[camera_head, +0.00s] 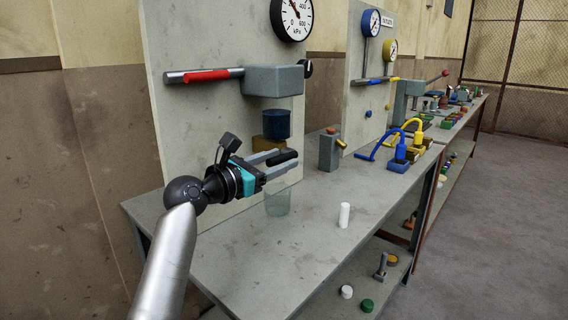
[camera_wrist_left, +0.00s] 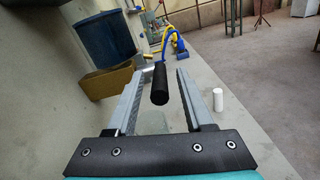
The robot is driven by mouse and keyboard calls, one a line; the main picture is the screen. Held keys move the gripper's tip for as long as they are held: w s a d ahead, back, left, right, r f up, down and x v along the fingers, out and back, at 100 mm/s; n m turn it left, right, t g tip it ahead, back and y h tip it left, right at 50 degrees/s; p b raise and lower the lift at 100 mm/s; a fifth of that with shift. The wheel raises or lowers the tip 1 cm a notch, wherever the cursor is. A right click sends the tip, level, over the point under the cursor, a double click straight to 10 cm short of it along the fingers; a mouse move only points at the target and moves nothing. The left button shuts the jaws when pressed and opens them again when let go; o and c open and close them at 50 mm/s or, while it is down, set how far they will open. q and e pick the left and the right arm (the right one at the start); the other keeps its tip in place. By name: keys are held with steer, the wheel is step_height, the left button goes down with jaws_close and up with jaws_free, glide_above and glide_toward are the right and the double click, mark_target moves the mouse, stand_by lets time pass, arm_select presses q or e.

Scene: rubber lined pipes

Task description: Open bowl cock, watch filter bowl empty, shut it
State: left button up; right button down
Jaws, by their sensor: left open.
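The filter bowl (camera_head: 277,125) hangs under a grey filter head (camera_head: 274,81) on the upright panel. The bowl cock's black handle (camera_wrist_left: 160,84) sits between the fingers of my left gripper (camera_wrist_left: 166,78), with gaps either side. My left gripper (camera_head: 284,159) is open in front of the block. A clear beaker (camera_head: 277,204) stands below, partly hidden by the gripper. My right gripper is not seen.
A pipe with a red lever (camera_head: 207,75) enters the filter head from the left. A dial gauge (camera_head: 292,17) is above. A white cylinder (camera_head: 344,215) and a grey can (camera_head: 330,151) stand on the bench (camera_head: 245,262). The bench front is mostly clear.

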arm_select(q)
steer(key=shift+x, duration=1)
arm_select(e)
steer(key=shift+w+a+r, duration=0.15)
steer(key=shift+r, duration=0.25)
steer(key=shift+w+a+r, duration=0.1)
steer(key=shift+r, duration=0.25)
arm_select(q)
steer(key=shift+c, duration=0.3)
jaws_close()
